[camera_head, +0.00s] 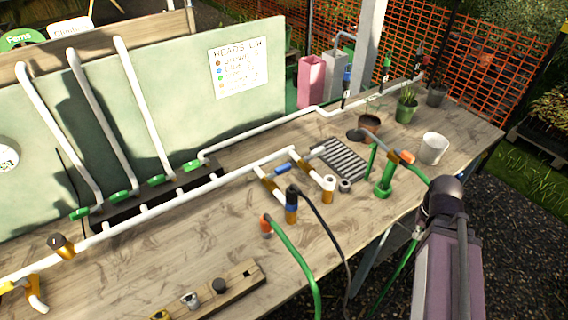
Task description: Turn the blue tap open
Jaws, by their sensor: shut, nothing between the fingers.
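A small blue-topped tap (347,75) with a dark body stands upright on the white pipe along the back of the bench, in front of the pink and grey bins. A green-topped tap (387,62) and a red-topped one (418,61) stand further right on the same line. The blue tap's handle is too small for me to tell its angle. Blue fittings also show on the mid-bench pipework, one (282,168) on a side branch and one (291,208) under a black hose. I cannot make out my gripper in this view.
The wooden bench (195,240) carries white pipes, a grey slatted tray (345,160), a green stand (384,188), a white pot (433,149), a green pot (406,108) and a brown pot (369,122). A green hose (297,262) hangs over the front. Orange mesh fencing (480,60) stands behind.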

